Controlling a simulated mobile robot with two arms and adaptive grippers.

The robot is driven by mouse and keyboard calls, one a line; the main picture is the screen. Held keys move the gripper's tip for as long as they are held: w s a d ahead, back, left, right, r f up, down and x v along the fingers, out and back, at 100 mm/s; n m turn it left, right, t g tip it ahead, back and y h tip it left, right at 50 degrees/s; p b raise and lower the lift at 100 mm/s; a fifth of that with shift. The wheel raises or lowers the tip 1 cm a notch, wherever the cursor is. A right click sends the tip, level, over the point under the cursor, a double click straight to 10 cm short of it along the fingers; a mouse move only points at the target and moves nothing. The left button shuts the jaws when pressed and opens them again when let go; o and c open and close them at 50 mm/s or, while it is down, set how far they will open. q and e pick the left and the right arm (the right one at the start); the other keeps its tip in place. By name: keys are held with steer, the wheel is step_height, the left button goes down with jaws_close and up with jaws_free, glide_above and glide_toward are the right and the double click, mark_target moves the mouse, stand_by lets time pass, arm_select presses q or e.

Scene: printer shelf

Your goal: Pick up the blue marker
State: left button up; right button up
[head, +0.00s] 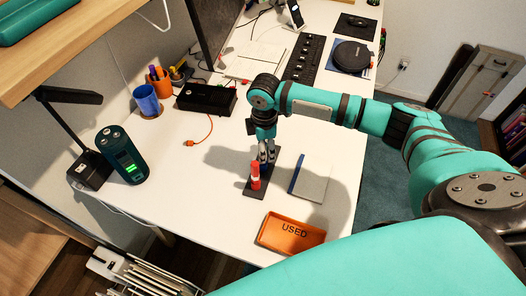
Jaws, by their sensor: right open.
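My right gripper (267,157) comes down from above over a narrow dark holder (254,193) on the white table. Its jaws are open. A red marker with a white band (255,177) stands upright in the front of the holder, just in front of the fingers. A small hint of blue shows at the fingertips; the fingers hide most of that spot, so I cannot clearly make out the blue marker there. My left gripper is not in view.
An orange tray (291,233) labelled USED lies at the table's front edge. A notebook with a blue edge (312,182) lies right of the holder. A black box (207,98), a blue cup (146,99) and a dark canister (121,155) stand to the left. The table's left front is clear.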

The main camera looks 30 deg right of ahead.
steer(key=shift+w+a+f, duration=0.1)
steer(key=shift+a+f, duration=0.1)
steer(key=shift+f, duration=1.35)
steer(key=shift+c, duration=0.2)
steer(key=c, duration=0.9)
steer(key=shift+r, duration=0.1)
step_height(320, 180, up, 10)
steer(key=shift+r, duration=0.1)
step_height(320, 180, up, 5)
steer(key=p, duration=0.5)
